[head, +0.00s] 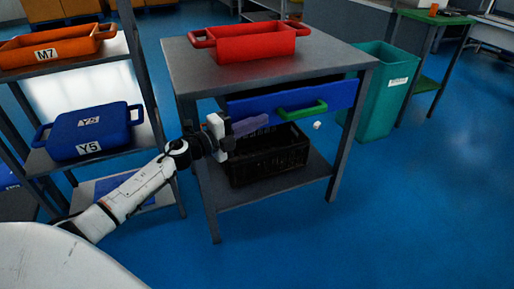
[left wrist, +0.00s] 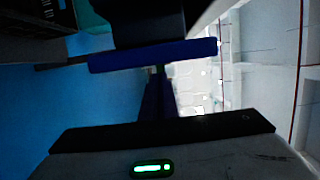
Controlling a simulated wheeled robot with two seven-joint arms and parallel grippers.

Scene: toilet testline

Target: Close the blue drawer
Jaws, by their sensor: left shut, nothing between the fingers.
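The blue drawer (head: 334,96) is under the top of a grey metal table. Its front stands out past the table's right front leg, so it looks partly open. A green handle (head: 302,110) is on its front. My left gripper (head: 266,122) is shut and empty, with purplish fingers in front of the lower left of the drawer front, left of the handle. Whether they touch it cannot be told. In the left wrist view a blue bar (left wrist: 150,55), apparently the drawer, lies across beyond the shut fingers (left wrist: 159,95). My right gripper is not in view.
A red bin (head: 255,45) stands on the grey table (head: 195,70). A black crate (head: 270,160) sits on its lower shelf. A rack at left holds an orange bin (head: 60,45) and a blue bin (head: 90,133). A teal bin (head: 380,95) stands at right. Blue floor in front is clear.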

